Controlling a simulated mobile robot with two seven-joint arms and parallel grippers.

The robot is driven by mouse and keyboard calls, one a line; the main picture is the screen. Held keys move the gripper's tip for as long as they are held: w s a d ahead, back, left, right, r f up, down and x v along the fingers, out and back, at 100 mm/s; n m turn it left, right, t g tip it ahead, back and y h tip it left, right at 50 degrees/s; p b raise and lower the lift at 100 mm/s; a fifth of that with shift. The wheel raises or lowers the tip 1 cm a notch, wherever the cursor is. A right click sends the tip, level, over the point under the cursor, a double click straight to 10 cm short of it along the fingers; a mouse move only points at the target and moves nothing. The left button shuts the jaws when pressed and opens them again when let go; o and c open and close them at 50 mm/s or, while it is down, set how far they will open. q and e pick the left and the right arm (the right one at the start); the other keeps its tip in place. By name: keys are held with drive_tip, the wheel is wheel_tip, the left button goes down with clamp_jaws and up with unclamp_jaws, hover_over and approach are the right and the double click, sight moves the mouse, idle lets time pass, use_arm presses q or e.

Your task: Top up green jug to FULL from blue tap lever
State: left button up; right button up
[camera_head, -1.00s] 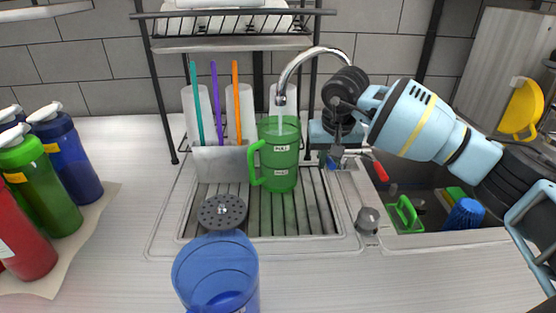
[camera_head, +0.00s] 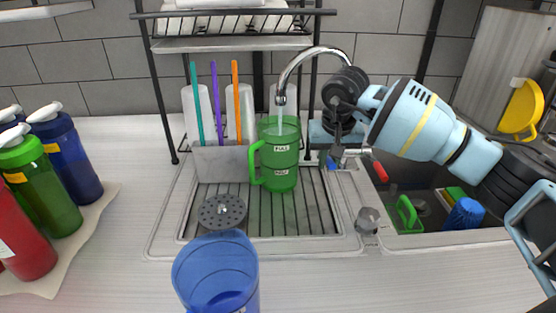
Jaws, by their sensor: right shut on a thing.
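The green jug (camera_head: 280,160) stands upright on the slatted drainer under the spout of the curved tap (camera_head: 281,98). Its handle points left, and it carries an upper and a lower white label. A thin pale stream of water runs from the spout into the jug. The exact water level is hard to tell, but it looks close to the upper label. My right gripper (camera_head: 338,142) is shut on the blue tap lever (camera_head: 332,163), right of the jug. The fingers partly hide the lever. My left gripper is not in view.
A red lever (camera_head: 380,171) sits right of the blue one. A blue jug (camera_head: 216,272) stands in front, and several bottles (camera_head: 65,155) stand left. A holder (camera_head: 220,164) with coloured sticks is beside the green jug. The sink (camera_head: 430,205) holds cleaning things.

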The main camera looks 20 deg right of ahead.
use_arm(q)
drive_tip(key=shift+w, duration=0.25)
use_arm(e)
drive_tip(key=shift+d+f, duration=0.1)
drive_tip(key=shift+d, duration=0.25)
drive_tip(key=f, duration=0.2)
drive_tip(key=shift+s+f+b, duration=0.2)
drive_tip(key=shift+f+b, duration=0.1)
drive_tip(key=shift+b, duration=0.05)
drive_tip(key=o, duration=0.3)
drive_tip(key=shift+f, duration=0.3)
drive_tip(key=shift+o, duration=1.1)
drive_tip(key=shift+d+r, duration=0.1)
drive_tip(key=shift+r, duration=0.05)
drive_tip(key=o, duration=0.4)
drive_tip(key=shift+w, duration=0.15)
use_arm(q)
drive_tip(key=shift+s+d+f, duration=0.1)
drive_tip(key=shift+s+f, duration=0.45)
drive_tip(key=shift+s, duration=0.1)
use_arm(e)
drive_tip(key=shift+r, duration=0.1)
drive_tip(key=shift+a, duration=0.2)
